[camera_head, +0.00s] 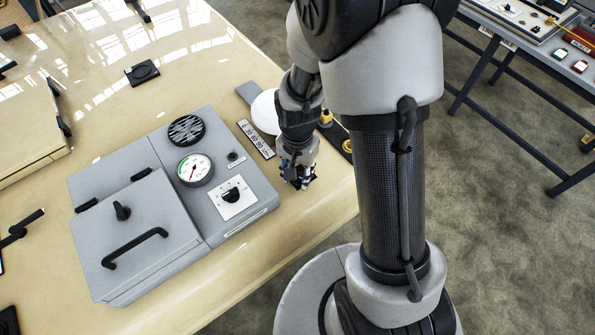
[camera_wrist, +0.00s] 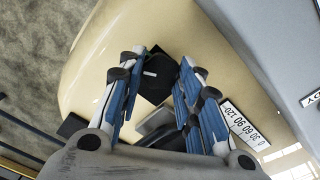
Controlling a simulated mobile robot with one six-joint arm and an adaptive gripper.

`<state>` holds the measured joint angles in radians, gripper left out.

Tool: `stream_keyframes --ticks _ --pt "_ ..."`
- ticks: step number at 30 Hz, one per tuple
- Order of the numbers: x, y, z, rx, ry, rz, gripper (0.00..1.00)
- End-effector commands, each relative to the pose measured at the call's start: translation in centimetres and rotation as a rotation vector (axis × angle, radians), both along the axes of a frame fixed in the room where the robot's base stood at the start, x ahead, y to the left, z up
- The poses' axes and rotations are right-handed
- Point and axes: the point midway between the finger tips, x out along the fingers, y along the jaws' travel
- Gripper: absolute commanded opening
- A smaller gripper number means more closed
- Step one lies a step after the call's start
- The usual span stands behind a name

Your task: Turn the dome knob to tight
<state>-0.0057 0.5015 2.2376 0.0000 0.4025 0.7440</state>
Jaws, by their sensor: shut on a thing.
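My gripper (camera_head: 299,181) points down at the table's edge, right of the grey instrument box. In the wrist view its blue-padded fingers (camera_wrist: 157,77) stand on both sides of a round black knob (camera_wrist: 159,72) with a pale line on its top. The fingers are shut on this knob, which seems to be the dome knob. The knob sits on a black square base. In the head view the fingers hide most of it. A white round dome (camera_head: 265,112) stands behind my gripper, partly covered by my arm. No "tight" mark is readable.
The grey box (camera_head: 150,237) carries a gauge (camera_head: 195,169), a black dial (camera_head: 231,196) and a lid with a black handle (camera_head: 135,248). A numbered strip (camera_head: 256,139) lies between box and dome. A yellow-topped fitting (camera_head: 325,118) stands behind my arm.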

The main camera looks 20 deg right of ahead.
Motion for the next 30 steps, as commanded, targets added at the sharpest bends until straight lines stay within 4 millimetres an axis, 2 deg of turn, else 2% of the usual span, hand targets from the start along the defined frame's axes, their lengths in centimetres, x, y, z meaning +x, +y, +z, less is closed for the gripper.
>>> stream_keyframes --ticks 15,30 --pt "0.04 -0.01 0.02 0.0 -0.001 -0.408 0.08" --pt "0.03 0.0 0.02 0.001 -0.001 -0.534 0.09"
